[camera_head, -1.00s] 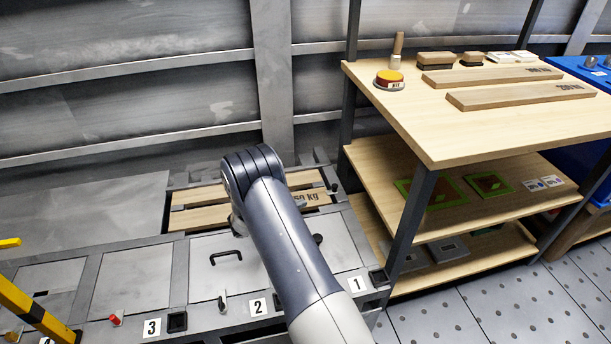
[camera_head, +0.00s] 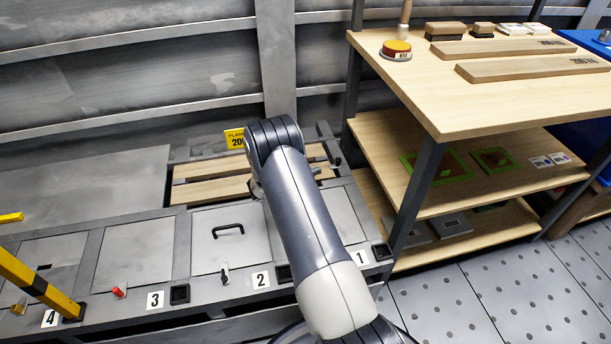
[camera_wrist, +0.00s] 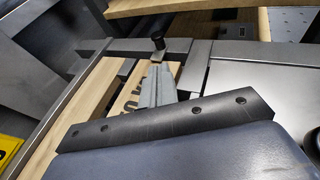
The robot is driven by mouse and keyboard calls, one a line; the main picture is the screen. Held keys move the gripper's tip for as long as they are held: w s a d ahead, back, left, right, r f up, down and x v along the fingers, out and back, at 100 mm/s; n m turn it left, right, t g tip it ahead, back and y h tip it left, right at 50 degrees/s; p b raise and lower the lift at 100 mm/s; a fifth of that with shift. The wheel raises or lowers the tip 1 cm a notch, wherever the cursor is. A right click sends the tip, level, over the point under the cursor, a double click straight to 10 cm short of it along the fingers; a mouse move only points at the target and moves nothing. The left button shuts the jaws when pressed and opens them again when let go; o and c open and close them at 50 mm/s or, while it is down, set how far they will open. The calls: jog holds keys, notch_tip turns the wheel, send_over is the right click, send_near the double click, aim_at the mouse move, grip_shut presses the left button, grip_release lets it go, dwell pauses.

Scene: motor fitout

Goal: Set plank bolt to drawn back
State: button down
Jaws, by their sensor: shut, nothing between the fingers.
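The plank bolt shows as a black knob (camera_wrist: 158,41) on a small metal piece at the end of the plank bay in the wrist view. It also shows in the head view as a small dark knob (camera_head: 337,161) right of my arm. My gripper (camera_wrist: 158,68) is shut and empty, its grey fingertips pointing at the knob from just short of it. I cannot tell whether they touch the bolt. Pale wooden planks (camera_head: 212,191) lie in the bay under the gripper, with printed lettering partly hidden by the fingers. My arm hides much of the bay in the head view.
Numbered hatches stand in front of the bay, hatch 2 (camera_head: 230,245) with a black handle. A yellow plate (camera_head: 235,139) is behind the bay. A wooden shelf unit (camera_head: 440,105) stands close on the right. A yellow-black post (camera_head: 38,288) is at left.

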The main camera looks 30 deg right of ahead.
aim_at(339, 162)
jog(key=x, duration=0.2)
jog(key=b+x, duration=0.1)
jog(key=x, duration=0.3)
jog(key=shift+d+r, duration=0.25)
jog(key=shift+d, duration=0.05)
jog(key=shift+w+d+b, duration=0.25)
jog(key=shift+d+b, duration=0.1)
jog(key=shift+d, duration=0.3)
jog(key=shift+r, duration=0.1)
jog(key=shift+d, duration=0.1)
jog(key=d, duration=0.1)
jog(key=s+d+b, duration=0.1)
jog(key=d, duration=0.1)
